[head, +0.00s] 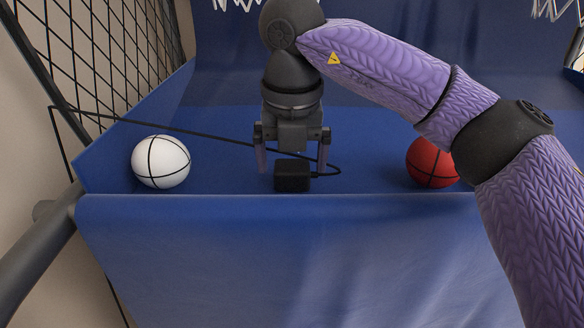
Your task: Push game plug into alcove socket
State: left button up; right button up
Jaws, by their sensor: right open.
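The black game plug (292,176) lies on the blue ramp of a basketball arcade game, close to its front edge. A thin black cable runs from it, loops on the right side and stretches away to the upper left. My right gripper (292,166) points down over the plug. Its fingers are spread, one on each side of the plug, with a visible gap on both sides. I cannot tell how high the fingertips are above the ramp. The alcove socket is not visible. My left gripper is not in view.
A white ball (161,162) sits on the ramp to the left, and a red ball (432,163) to the right, partly behind my right arm. Black netting (110,50) on a frame borders the left side.

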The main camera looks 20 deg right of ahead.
aim_at(292, 165)
jog(key=shift+w+f, duration=0.1)
jog(key=shift+f, duration=0.8)
jog(key=c, duration=1.1)
notch_tip(292, 165, up, 10)
jog(key=shift+r, duration=0.1)
